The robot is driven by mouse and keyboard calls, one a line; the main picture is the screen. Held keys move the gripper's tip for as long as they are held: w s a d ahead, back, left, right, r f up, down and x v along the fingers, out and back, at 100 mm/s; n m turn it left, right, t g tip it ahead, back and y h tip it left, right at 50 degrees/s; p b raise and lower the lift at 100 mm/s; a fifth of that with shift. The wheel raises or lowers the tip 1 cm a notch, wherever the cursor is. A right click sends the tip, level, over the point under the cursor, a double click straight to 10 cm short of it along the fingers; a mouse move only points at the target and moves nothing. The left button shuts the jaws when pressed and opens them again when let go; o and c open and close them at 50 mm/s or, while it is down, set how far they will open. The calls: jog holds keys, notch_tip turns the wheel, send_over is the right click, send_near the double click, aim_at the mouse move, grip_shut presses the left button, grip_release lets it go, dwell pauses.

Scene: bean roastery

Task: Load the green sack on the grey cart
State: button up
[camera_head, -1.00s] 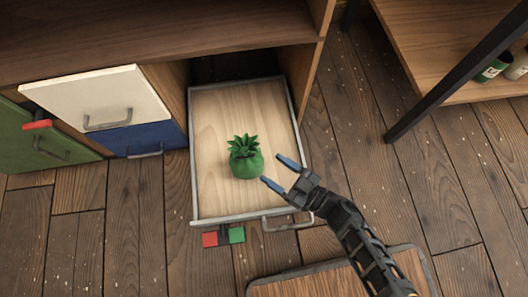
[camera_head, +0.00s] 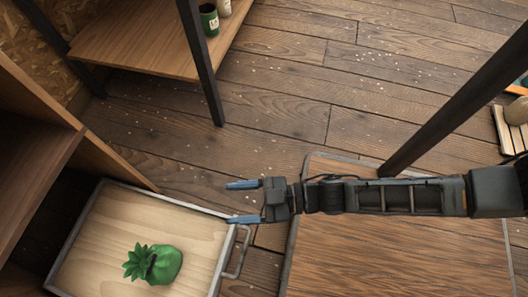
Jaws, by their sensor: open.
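The green sack (camera_head: 165,265), with a tied leafy top, sits in the open pale wood drawer (camera_head: 110,230) at the lower left. My gripper (camera_head: 243,202) is open and empty, fingers pointing left. In the picture it lies up and to the right of the sack, by the drawer's front corner. The gap in height cannot be told. A flat wooden deck with a grey rim (camera_head: 400,255) lies under my arm at the lower right; it may be the grey cart. Part of it is hidden by my arm and cut by the frame's bottom.
A dark slanting post (camera_head: 455,95) rises at the right, near the deck. A wooden shelf (camera_head: 150,40) with a green can (camera_head: 209,20) stands at the upper left. Plank floor (camera_head: 290,110) between is clear. A slatted item (camera_head: 508,130) is at the right edge.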

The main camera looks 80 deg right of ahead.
jog(key=s+d+r+m+g+h, duration=0.1)
jog(key=s+r+m+h, duration=0.1)
jog(key=s+r, duration=0.3)
jog(key=s+d+r+m+h, duration=0.2)
jog(key=s+r, duration=0.3)
jog(key=r, duration=0.9)
jog(key=shift+d+r+g+h, duration=0.15)
jog(key=shift+r+g+h, duration=0.15)
jog(key=shift+g+h, duration=0.15)
jog(key=shift+r, duration=0.1)
notch_tip(320, 180, up, 28)
jog(key=p, duration=2.7)
jog(key=shift+f+p, duration=0.25)
jog(key=shift+p, duration=0.1)
